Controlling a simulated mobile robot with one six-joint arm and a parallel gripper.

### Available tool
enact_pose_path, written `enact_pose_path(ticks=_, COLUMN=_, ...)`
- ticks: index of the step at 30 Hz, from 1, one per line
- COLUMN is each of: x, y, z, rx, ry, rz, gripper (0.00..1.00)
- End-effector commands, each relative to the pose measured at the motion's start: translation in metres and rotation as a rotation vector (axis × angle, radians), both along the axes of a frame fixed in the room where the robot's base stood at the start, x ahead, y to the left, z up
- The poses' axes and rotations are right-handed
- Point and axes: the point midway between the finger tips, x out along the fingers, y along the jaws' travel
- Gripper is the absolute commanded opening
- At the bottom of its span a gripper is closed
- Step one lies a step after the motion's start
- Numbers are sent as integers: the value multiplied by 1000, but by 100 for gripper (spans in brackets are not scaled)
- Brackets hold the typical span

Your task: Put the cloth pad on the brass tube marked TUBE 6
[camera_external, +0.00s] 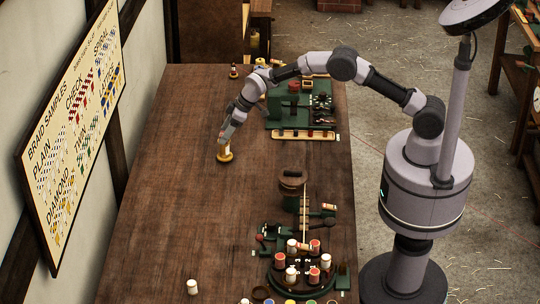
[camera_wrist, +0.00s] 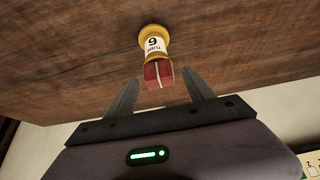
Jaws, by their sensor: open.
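The brass tube (camera_wrist: 152,32) carries a white label reading TUBE 6 and stands on the wooden table. It also shows in the external view (camera_external: 225,157), near the table's left-middle part. The cloth pad (camera_wrist: 158,75) is dark red with a pale band. In the wrist view it sits at the tube's end nearest my gripper, seemingly resting on its top. My gripper (camera_wrist: 162,78) is open, with one finger on each side of the pad and a visible gap to each. In the external view my gripper (camera_external: 227,137) is just above the tube and hides the pad.
A green machine (camera_external: 288,108) stands at the back right of the table. A braiding device with several bobbins (camera_external: 300,268) is at the front right. A lone white bobbin (camera_external: 192,286) stands at the front left. The table around the tube is clear. A braid sample board (camera_external: 72,130) hangs on the left wall.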

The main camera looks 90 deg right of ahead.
Motion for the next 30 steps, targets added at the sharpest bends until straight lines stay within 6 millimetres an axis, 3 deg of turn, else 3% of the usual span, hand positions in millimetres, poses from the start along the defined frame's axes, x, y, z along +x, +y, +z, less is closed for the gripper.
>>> enact_pose_path(ticks=12, x=-47, y=-1, z=89, rx=1, ry=-2, rz=-1, gripper=62)
enact_pose_path(ticks=21, x=-61, y=1, z=111, rx=2, ry=-2, rz=-1, gripper=62)
enact_pose_path(ticks=23, x=-70, y=10, z=128, rx=13, ry=-6, rz=-9, gripper=62)
enact_pose_path(ticks=26, x=-112, y=44, z=186, rx=58, ry=-12, rz=-43, gripper=62)
enact_pose_path(ticks=27, x=-140, y=63, z=212, rx=85, ry=-12, rz=-64, gripper=62)
enact_pose_path(ticks=29, x=-191, y=91, z=246, rx=127, ry=-10, rz=-98, gripper=62)
enact_pose_path(ticks=30, x=-229, y=108, z=263, rx=158, ry=-8, rz=-124, gripper=62)
